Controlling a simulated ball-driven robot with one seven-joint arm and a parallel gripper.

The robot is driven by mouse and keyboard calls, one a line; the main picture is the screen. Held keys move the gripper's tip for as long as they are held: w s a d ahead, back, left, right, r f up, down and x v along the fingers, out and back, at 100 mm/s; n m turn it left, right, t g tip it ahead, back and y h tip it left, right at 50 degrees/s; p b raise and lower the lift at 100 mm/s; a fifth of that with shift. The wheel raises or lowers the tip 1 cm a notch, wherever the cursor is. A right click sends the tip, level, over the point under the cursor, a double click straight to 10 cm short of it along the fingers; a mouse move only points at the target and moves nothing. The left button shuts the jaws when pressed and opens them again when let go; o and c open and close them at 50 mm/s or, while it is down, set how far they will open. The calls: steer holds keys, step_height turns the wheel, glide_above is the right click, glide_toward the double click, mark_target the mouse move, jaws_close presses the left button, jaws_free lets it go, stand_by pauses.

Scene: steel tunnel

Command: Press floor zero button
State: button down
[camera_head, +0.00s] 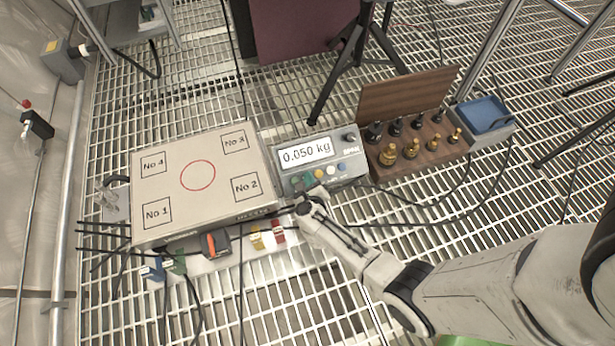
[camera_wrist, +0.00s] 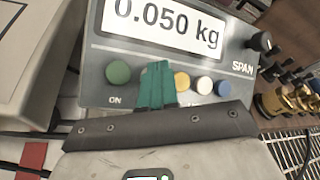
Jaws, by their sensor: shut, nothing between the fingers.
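A grey scale display unit (camera_head: 350,154) stands on the grating and reads 0.050 kg; it also shows in the wrist view (camera_wrist: 150,45). Its front has a row of round buttons: a green one (camera_wrist: 118,72) marked ON, a yellow one (camera_wrist: 181,82), a white one (camera_wrist: 203,85) and a blue one (camera_wrist: 222,88). A black knob (camera_wrist: 259,42) is by the word SPAN. I can read no label for zero. My gripper (camera_wrist: 156,70) is shut and empty, its green fingers between the green and yellow buttons, covering the panel there. I cannot tell whether they touch it.
A weighing platform (camera_head: 197,200) with numbered corners and a red circle is left of the unit. A wooden weight case (camera_head: 400,100) and a blue-topped box (camera_head: 486,114) are right of it. A tripod stands behind. Cables cross the grating in front.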

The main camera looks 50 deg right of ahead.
steer(key=shift+f, duration=0.1)
stand_by(0.6)
steer(key=shift+w+d+f+b, duration=0.2)
steer(key=shift+f+b, duration=0.1)
steer(key=shift+b, duration=0.2)
steer(key=shift+r, duration=0.1)
steer(key=shift+s+a+r+p, duration=0.15)
steer(key=shift+s+r+p, duration=0.05)
steer(key=shift+r+p, duration=0.2)
steer(key=shift+s+a+r+p, duration=0.35)
steer(key=shift+s+r+p, duration=0.15)
steer(key=shift+r+p, duration=0.4)
steer(key=shift+s+a+r+p, duration=0.3)
steer(key=shift+s+r+p, duration=0.15)
steer(key=shift+r+p, duration=0.4)
steer(key=shift+s+a+r+p, duration=0.35)
steer(key=shift+s+r+p, duration=0.25)
steer(key=shift+p, duration=0.5)
steer(key=shift+w, duration=0.15)
steer(key=shift+r, duration=0.1)
